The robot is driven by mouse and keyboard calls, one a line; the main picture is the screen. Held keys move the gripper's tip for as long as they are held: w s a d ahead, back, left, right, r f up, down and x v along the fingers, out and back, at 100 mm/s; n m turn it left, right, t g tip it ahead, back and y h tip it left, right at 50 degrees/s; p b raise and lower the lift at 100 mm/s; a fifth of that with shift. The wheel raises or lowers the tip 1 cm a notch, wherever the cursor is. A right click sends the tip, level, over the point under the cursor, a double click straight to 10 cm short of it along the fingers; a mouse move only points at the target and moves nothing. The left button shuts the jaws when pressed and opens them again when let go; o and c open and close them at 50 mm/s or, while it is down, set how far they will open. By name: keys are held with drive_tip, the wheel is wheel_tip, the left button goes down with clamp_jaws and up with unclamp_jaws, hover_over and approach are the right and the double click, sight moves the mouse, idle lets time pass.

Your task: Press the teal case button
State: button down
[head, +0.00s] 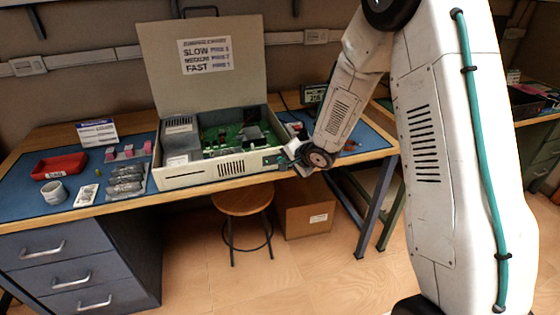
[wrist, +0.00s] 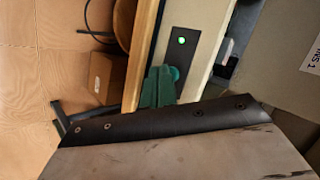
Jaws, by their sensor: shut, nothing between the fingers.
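The beige computer case (head: 210,172) stands open on the workbench, its lid raised. Its front has a dark control panel (wrist: 184,57) with a lit green light (wrist: 182,40). The teal button (wrist: 174,73) shows partly at the panel's lower end, right beside my fingertips. My gripper (wrist: 159,75) has green fingers, shut and empty, with the tips at the case front by the button. I cannot tell whether they touch it. In the head view my gripper (head: 287,160) is at the right end of the case front and hides part of the panel.
A red tray (head: 60,165), a white cup (head: 54,193) and bagged parts (head: 125,182) lie on the blue mat left of the case. A stool (head: 243,202) and a cardboard box (head: 305,212) stand below the bench's wooden front edge (wrist: 144,50).

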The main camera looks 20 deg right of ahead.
drive_tip(key=shift+w, duration=0.25)
idle(0.5)
drive_tip(key=shift+s, duration=0.85)
drive_tip(key=s, duration=0.5)
idle(0.7)
